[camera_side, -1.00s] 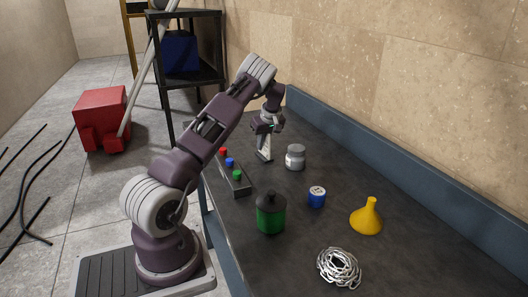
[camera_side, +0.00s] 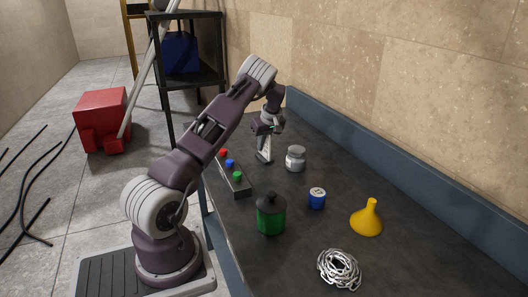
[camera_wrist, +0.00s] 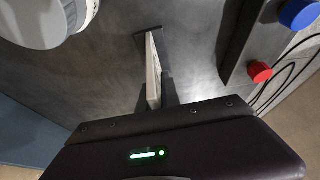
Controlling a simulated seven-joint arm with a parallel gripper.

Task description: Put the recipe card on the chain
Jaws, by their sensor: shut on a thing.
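The recipe card (camera_side: 264,148) appears as a pale, upright, narrow piece near the far end of the dark bench. In the wrist view the pale card (camera_wrist: 153,70) shows nearly edge-on, with a dark foot at its far end. My gripper (camera_side: 266,132) is above it, pointing down, shut on its upper part. The card's lower end is at or very near the bench top; I cannot tell if it touches. Its face is not readable. The chain (camera_side: 339,269) is a silver heap at the near end of the bench, far from my gripper.
A grey jar (camera_side: 295,158) stands just right of the card. A box with red, blue and green buttons (camera_side: 235,174) lies left of it. A green bottle (camera_side: 271,214), blue can (camera_side: 317,198) and yellow funnel (camera_side: 367,220) stand between card and chain.

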